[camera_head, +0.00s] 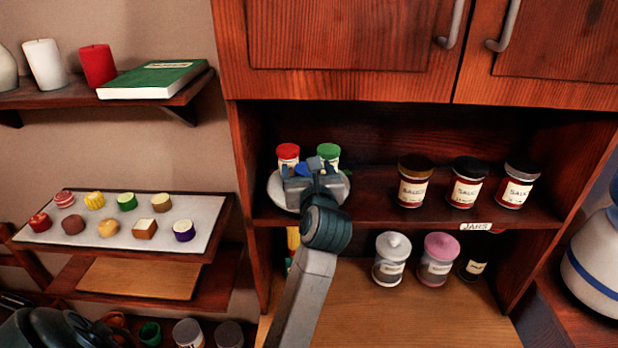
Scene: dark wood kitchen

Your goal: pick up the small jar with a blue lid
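My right gripper (314,168) reaches up from the bottom centre to a white round plate (277,193) on the middle shelf. A jar with a red lid (288,152) and one with a green lid (328,151) stand on the plate behind it. Small blue patches show at the gripper's fingers; I cannot tell whether they are a blue lid or finger parts. The gripper's body hides most of the plate's middle, so neither a whole blue-lidded jar nor the finger opening shows. A dark part at the lower left edge seems to be my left arm; its fingers are unclear.
Brown-, black- and grey-lidded sauce jars (467,182) stand right on the same shelf (375,208). White- and pink-lidded jars (438,259) stand below. A tray (205,228) of several small sweets is left. Cabinet doors (350,35) hang above. The shelf's centre is clear.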

